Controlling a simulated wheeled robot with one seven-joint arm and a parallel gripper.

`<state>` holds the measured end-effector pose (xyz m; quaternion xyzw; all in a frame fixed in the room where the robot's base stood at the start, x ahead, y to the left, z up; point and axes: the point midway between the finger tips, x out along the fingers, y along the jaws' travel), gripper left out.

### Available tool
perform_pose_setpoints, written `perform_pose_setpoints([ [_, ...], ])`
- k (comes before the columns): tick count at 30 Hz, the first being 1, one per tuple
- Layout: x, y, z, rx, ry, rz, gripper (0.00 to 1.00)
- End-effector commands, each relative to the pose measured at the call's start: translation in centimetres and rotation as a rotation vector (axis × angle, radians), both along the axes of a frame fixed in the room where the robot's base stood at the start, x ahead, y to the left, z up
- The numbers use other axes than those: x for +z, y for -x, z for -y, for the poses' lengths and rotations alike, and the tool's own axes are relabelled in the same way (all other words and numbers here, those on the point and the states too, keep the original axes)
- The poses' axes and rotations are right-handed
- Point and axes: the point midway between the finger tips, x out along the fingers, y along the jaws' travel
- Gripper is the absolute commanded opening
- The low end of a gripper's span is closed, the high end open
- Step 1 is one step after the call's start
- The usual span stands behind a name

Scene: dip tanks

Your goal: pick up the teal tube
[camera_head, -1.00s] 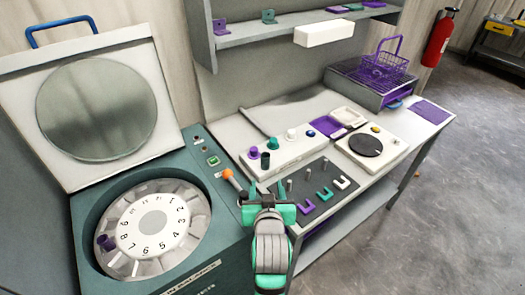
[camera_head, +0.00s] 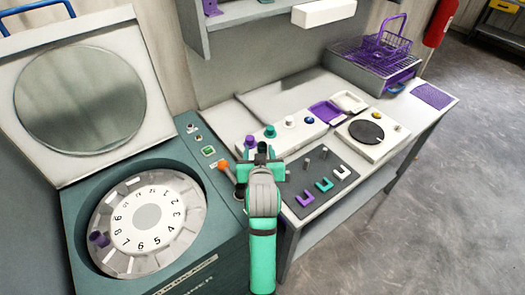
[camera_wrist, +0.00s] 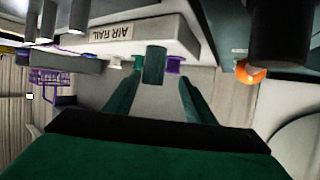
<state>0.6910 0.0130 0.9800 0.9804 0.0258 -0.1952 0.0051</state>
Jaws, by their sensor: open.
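The teal tube (camera_head: 270,131) stands upright on the white air rail (camera_head: 302,138), between a purple piece (camera_head: 250,141) and a white one. My gripper (camera_head: 262,158) is open, just on the near side of the rail, and hides the tube's lower part in the head view. In the wrist view the rail, lettered "AIR RAIL", lies ahead of my spread fingers (camera_wrist: 166,85). Nothing is visibly gripped.
The teal machine with the numbered dial (camera_head: 147,212) and raised round lid stands left. An orange knob (camera_head: 225,164) is close left of my gripper. A dark mat (camera_head: 318,182) with posts and U-shaped pieces lies right. A purple basket (camera_head: 386,46) stands at the back.

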Motion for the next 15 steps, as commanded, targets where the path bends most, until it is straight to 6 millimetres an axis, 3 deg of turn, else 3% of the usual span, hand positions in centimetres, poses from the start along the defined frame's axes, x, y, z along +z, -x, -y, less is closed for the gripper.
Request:
perform_pose_setpoints([
  [6,-1.0,-2.6,1.1,-0.017,0.0,0.0,0.5],
  [15,-1.2,-3.1,0.9,-0.015,0.0,0.0,0.5],
])
